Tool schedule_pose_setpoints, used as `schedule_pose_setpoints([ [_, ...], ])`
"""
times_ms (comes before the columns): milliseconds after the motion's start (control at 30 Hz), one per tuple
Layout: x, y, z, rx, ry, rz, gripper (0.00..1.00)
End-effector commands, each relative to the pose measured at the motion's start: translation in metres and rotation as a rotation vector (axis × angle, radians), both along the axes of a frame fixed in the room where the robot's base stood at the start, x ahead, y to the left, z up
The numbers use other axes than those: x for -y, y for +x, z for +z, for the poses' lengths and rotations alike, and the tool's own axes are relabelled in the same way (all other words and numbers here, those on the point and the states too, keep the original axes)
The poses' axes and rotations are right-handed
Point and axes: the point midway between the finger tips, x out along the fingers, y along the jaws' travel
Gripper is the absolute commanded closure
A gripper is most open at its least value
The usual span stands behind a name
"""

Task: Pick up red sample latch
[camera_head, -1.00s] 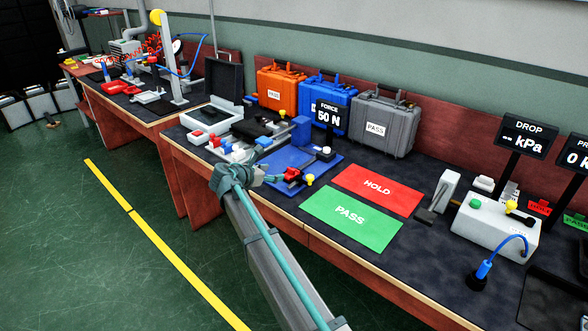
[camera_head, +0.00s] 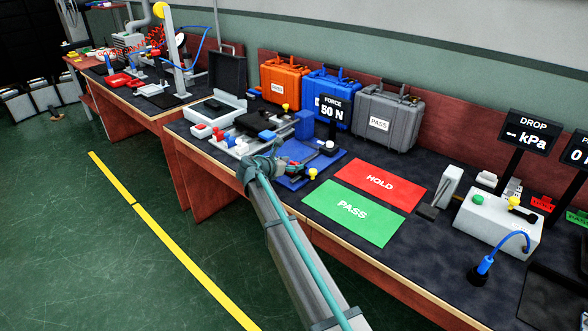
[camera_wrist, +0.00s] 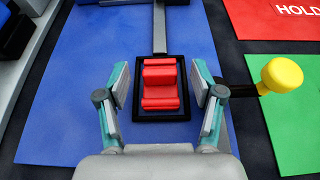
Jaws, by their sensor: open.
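The red sample latch (camera_wrist: 160,84) sits in a black-framed holder (camera_wrist: 175,117) on a blue mat (camera_wrist: 70,95) in the wrist view. My gripper (camera_wrist: 160,90) is open, with one finger on each side of the latch and a visible gap to it on both sides. I cannot tell its exact height over the latch. In the head view my gripper (camera_head: 270,165) is over the blue mat (camera_head: 327,165), and my arm hides most of the latch there.
A yellow-knobbed lever (camera_wrist: 282,75) stands to the right of the holder. A green PASS mat (camera_head: 350,212) and a red HOLD mat (camera_head: 380,183) lie to the right. A FORCE display (camera_head: 331,108) stands behind. Small blocks (camera_head: 215,132) lie left of the gripper.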

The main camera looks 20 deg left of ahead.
Motion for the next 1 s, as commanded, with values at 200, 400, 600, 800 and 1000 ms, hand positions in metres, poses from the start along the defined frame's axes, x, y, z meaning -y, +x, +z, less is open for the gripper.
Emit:
schedule_pose_setpoints([
  [200, 0.0052, 0.0139, -0.0062, 0.000, 0.000, -0.001, 0.33],
  [400, 0.0051, 0.0134, -0.0060, 0.000, 0.000, 0.000, 0.42],
  [600, 0.0049, 0.0132, -0.0060, 0.000, 0.000, 0.000, 0.75],
  [800, 0.0048, 0.0133, -0.0059, 0.000, 0.000, 0.000, 0.91],
  [1000, 0.0048, 0.0132, -0.0043, 0.000, 0.000, 0.000, 0.91],
])
